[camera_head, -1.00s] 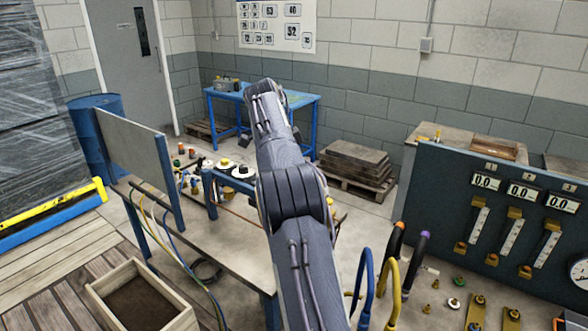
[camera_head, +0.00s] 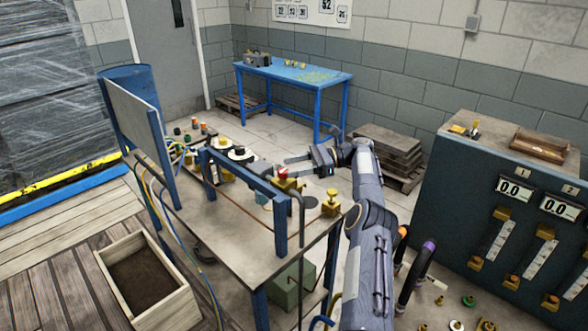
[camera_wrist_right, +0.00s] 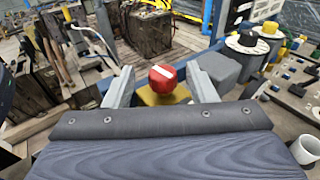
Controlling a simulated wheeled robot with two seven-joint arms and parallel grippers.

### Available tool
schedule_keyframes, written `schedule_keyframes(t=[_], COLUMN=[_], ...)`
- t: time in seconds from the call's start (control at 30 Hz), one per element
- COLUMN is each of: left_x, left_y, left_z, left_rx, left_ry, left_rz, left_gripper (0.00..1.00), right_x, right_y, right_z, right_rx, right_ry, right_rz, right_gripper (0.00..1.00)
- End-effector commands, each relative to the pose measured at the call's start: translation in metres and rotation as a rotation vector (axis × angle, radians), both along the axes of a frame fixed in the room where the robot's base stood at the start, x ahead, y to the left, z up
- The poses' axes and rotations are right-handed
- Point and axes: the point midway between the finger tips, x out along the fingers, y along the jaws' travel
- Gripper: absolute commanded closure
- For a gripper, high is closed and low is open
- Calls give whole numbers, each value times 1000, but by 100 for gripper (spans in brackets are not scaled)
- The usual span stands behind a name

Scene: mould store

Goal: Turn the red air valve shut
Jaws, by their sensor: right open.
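The red air valve (camera_head: 283,174) is a small round red knob on a brass-coloured body, mounted by the blue frame over the workbench. In the right wrist view the red knob (camera_wrist_right: 163,80) has a white bar across its top and sits above a yellow-brass base (camera_wrist_right: 162,97). My right gripper (camera_head: 303,165) reaches in from the right, just beside the valve. In the wrist view its two grey fingers stand apart, one on each side of the knob, with gaps visible; contact is not seen. My left gripper is not in view.
A blue post frame (camera_head: 243,182) crosses the workbench (camera_head: 220,235), with a dark pipe beside the valve. A second brass valve (camera_head: 331,203) stands to the right. A dark gauge panel (camera_head: 480,220) is at right; a wooden box (camera_head: 150,285) is at lower left.

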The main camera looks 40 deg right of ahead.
Motion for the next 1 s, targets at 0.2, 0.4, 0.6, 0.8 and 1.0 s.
schedule_keyframes(t=[0.2,0.4,0.6,0.8,1.0], left_x=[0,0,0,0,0], left_y=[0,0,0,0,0], left_z=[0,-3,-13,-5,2], left_rx=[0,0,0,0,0], left_ry=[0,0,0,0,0], left_rz=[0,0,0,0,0], left_gripper=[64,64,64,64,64], right_x=[-18,-20,-11,4,17], right_y=[-27,-29,-16,7,27], right_z=[-14,-15,-16,-12,-13], right_rx=[106,131,130,131,129], right_ry=[-32,-41,-40,-38,-39], right_rz=[-42,-47,-43,-45,-47], right_gripper=[49,49,49,49,49])
